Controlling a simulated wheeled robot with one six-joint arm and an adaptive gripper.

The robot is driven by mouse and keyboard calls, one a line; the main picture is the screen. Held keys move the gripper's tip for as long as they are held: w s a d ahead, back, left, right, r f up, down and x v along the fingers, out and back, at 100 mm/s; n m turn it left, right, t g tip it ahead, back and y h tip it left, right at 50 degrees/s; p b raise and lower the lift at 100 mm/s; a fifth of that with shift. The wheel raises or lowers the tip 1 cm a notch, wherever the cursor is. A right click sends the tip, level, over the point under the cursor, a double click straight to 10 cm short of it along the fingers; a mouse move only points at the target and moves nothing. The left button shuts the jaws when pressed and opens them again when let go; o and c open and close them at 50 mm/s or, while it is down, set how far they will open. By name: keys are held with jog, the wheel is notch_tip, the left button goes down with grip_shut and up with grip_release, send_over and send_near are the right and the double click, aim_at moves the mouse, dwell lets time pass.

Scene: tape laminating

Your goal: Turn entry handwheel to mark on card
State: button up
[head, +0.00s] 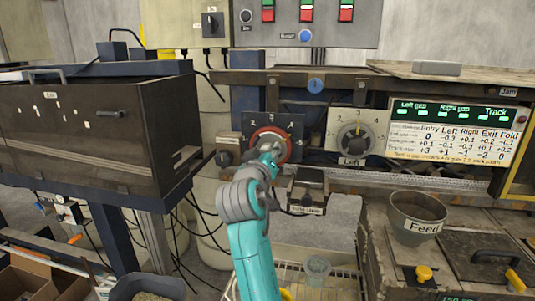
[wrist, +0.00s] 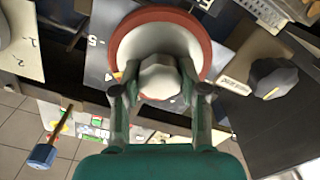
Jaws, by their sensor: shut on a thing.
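The entry handwheel (head: 284,136), a red-rimmed wheel on a dark numbered dial plate (head: 293,125), is at the centre of the head view. My gripper (head: 268,158) covers its lower part. In the wrist view the handwheel (wrist: 205,35) has a red rim and a pale hub, and my gripper (wrist: 161,88) is shut on the hub, one finger on each side. A "-5" shows on the plate beside an orange mark. The exact pointer reading is hidden. The card (head: 450,140), at right, has columns Entry, Left, Right, Exit and Fold; small print is hard to read.
The grey "Left" dial (head: 355,138) is right of the handwheel. A dark knob (wrist: 275,80) is close to my gripper in the wrist view. A "Feed" bowl (head: 417,214) stands at right. A large dark box (head: 85,145) fills the left.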

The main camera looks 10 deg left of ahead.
jog(key=shift+n, duration=1.2)
jog(key=o, duration=1.1)
jog(key=shift+o, duration=0.2)
jog(key=s, duration=1.2)
jog(key=shift+a, duration=0.2)
